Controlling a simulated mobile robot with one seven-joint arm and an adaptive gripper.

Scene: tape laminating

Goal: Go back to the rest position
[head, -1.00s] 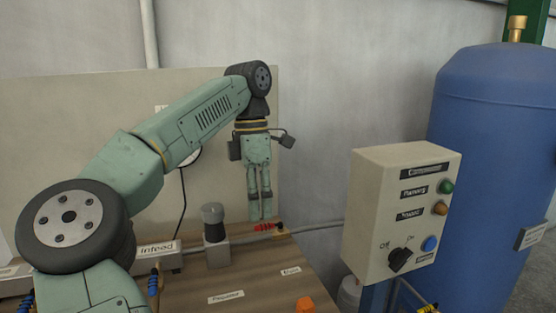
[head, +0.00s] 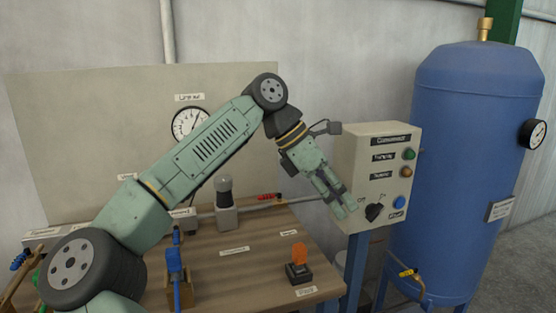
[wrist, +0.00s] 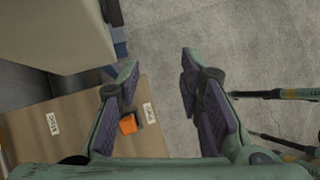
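My gripper (head: 345,210) hangs tilted down and to the right, in front of the lower left part of the control box in the head view. In the wrist view my gripper (wrist: 160,66) shows its two fingers well apart with nothing between them, over bare grey floor. My arm reaches over the wooden bench (head: 215,262) from the lower left. The fingertips hide a bit of the box's front and its post. I cannot tell how far apart the gripper and the box are.
The cream control box (head: 350,150) with its black knob (head: 375,212) stands beside the bench. A blue tank (head: 470,150) is behind it. On the bench are an orange-topped switch (head: 299,254), a grey cylinder fitting (head: 225,205) and blue-handled valve (head: 175,270). A gauge (head: 188,122) is on the back panel.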

